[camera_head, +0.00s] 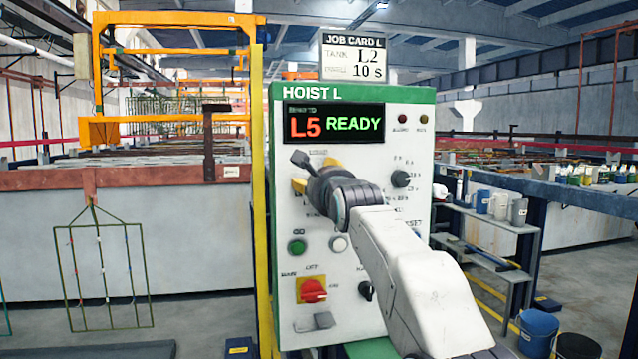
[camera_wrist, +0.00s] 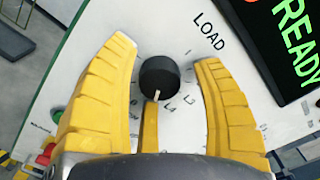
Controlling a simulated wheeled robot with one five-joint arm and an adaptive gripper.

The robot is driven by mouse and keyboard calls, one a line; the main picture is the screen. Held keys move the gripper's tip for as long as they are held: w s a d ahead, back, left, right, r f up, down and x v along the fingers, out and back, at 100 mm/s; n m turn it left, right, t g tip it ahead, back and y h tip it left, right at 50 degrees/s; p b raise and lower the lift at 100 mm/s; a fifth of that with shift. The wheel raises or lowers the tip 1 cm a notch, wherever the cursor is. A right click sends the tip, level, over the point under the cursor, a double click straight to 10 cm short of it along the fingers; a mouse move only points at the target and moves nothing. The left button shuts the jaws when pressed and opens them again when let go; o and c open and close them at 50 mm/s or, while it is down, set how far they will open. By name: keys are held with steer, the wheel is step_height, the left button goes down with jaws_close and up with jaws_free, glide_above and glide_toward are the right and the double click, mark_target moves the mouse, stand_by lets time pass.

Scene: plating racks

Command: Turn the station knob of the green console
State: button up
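The green console (camera_head: 434,160) has a white face labelled HOIST L, and its display (camera_head: 334,123) reads L5 READY. The station knob (camera_wrist: 159,77) is round and black with a white pointer mark toward the bottom of the wrist view. My arm hides it in the head view. My gripper (camera_wrist: 166,52) is open at the panel, with a yellow finger on each side of the knob and visible gaps between. A third yellow part (camera_wrist: 150,128) lies just below the knob; I cannot tell whether it touches. LOAD is printed near the right finger.
A job card (camera_head: 353,58) above the console reads TANK L2, 10 s. The panel also carries another black knob (camera_head: 401,179), a green button (camera_head: 297,247) and a red switch (camera_head: 313,290). A yellow post (camera_head: 260,200) stands left; shelves (camera_head: 490,225) and buckets (camera_head: 538,332) stand right.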

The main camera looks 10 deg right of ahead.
stand_by(0.3)
steer(key=shift+s, duration=6)
steer(key=s+f+n+g+p, duration=0.5)
steer(key=s+n+p, duration=0.2)
steer(key=s, duration=0.4)
steer(key=s+f+n+g+p, duration=0.4)
steer(key=s+f+n+p, duration=0.1)
steer(key=s+n+p, duration=0.3)
steer(key=s+f+n+g+p, duration=0.5)
steer(key=s+n+p, duration=0.3)
steer(key=s, duration=0.5)
steer(key=shift+s+d+f+n+g, duration=0.15)
steer(key=shift+s+f+n+g, duration=0.15)
steer(key=shift+f+n, duration=0.25)
steer(key=shift+o, duration=0.3)
